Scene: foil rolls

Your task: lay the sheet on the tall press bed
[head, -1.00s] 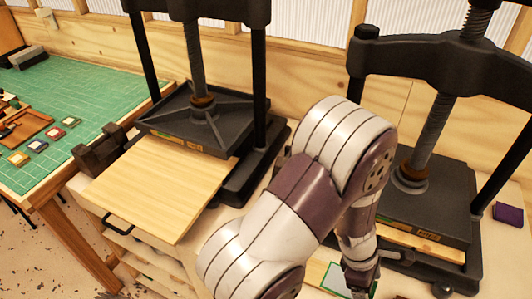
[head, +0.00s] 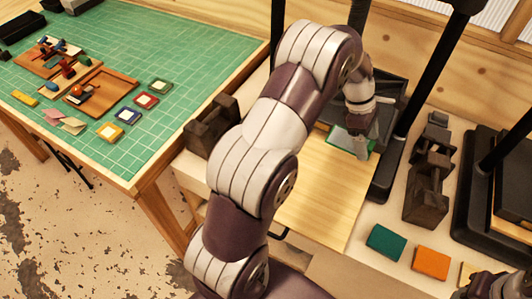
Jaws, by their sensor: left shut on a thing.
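My left gripper (head: 362,140) is shut on the sheet (head: 341,138), a pale piece with a green edge, partly hidden by the gripper and wrist. The gripper holds it at the back of the pale wooden press bed (head: 325,195), close to the dark platen (head: 388,86) of the left press. I cannot tell whether the sheet touches the bed. My left arm covers the bed's left part. A piece of my right arm or gripper (head: 490,286) shows at the bottom right corner; its jaws are not clear.
A second black press (head: 485,205) stands at the right. Dark wooden blocks (head: 428,185) stand between the presses. A green pad (head: 386,241) and an orange pad (head: 432,262) lie in front. A green cutting mat (head: 190,75) with small trays and coloured squares covers the left table.

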